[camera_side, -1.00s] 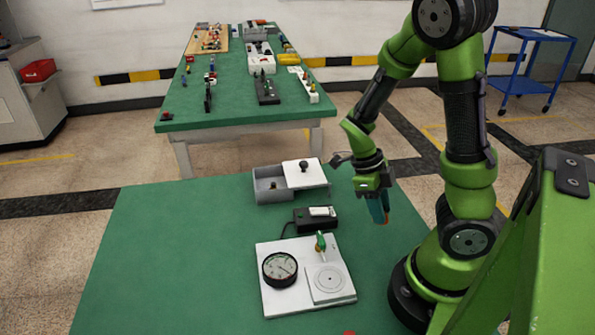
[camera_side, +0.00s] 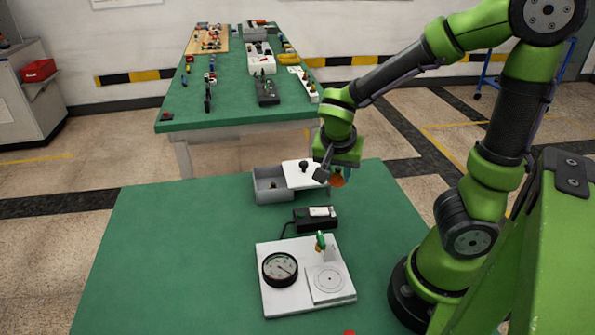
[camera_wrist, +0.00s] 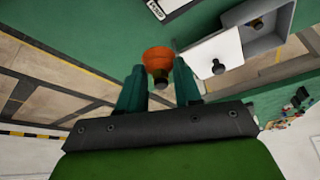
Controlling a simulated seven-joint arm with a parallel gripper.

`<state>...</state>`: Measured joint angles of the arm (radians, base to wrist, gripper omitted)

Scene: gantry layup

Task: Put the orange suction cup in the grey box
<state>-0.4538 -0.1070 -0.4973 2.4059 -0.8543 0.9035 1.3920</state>
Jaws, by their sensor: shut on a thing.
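My gripper (camera_wrist: 158,82) is shut on the orange suction cup (camera_wrist: 158,56), which sits between the two teal fingertips in the wrist view. In the side view the orange cup (camera_side: 337,181) hangs under my gripper (camera_side: 337,170), in the air just right of the grey box. The grey box (camera_side: 272,196) stands at the back of the green table. Its white lid (camera_side: 311,178) with a dark knob covers the right part, and the left part is open. A dark-knobbed item (camera_wrist: 256,23) lies inside the box in the wrist view.
A small black device (camera_side: 315,218) sits in front of the box. A white board (camera_side: 283,252) with a round gauge (camera_side: 280,269) and a small green-handled part (camera_side: 320,241) lies nearer. The table's left side is clear.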

